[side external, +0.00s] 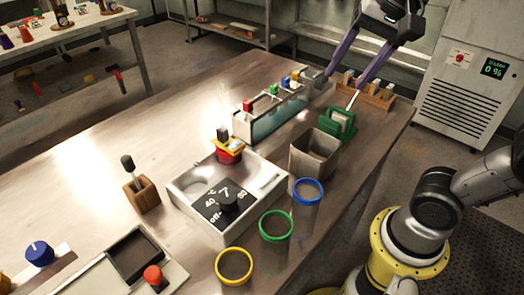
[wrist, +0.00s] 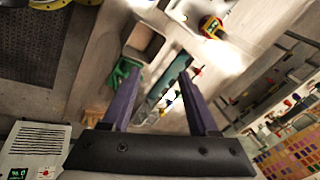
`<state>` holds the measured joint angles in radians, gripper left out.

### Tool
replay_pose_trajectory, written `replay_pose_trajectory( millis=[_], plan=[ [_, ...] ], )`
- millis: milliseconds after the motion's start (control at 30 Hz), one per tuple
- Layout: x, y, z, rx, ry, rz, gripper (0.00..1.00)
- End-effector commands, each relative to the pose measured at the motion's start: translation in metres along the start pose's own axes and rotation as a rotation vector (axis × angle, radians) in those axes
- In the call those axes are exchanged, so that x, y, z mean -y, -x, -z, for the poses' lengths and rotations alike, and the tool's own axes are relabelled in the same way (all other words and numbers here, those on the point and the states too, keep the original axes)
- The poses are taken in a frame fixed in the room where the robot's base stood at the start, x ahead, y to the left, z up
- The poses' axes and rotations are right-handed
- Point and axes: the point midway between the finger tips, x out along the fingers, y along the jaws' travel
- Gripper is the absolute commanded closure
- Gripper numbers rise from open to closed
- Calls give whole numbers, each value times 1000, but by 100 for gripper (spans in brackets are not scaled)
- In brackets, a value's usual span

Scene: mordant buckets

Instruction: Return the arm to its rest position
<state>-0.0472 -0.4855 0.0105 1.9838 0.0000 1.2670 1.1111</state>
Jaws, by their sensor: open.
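My gripper (side external: 344,80) is raised above the far end of the metal table in the side external view, with its two purple fingers spread apart. Nothing is between the fingers. In the wrist view my gripper (wrist: 160,72) is also open and empty. Below it are a green holder (side external: 337,122) with a pale piece in it and a wooden rack (side external: 376,95). The green holder also shows in the wrist view (wrist: 122,72). The fingers look apart from these things, though the exact height is hard to tell.
A glass tank (side external: 279,115) with coloured clips and a square metal bin (side external: 313,158) stand near the holder. Buckets with blue (side external: 308,191), green (side external: 276,225) and yellow (side external: 234,266) rims line the near edge. A white dial unit (side external: 258,196) stands beside them. The left tabletop has free room.

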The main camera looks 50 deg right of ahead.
Motion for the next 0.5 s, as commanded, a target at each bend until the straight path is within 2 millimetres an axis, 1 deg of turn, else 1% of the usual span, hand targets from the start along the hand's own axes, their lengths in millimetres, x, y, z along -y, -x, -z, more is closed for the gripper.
replay_pose_trajectory(
  millis=[33, 100, 233, 300, 400, 500],
  plan=[
    [-21, -7, -7, -16, 91, 17, 40],
    [-43, -20, -15, -38, 238, 35, 40],
    [-75, -49, -29, -73, 522, 51, 40],
    [-87, -64, -34, -82, 668, 50, 40],
    [-94, -80, -38, -85, 846, 42, 40],
    [-91, -83, -36, -107, 972, 49, 40]
  ],
)
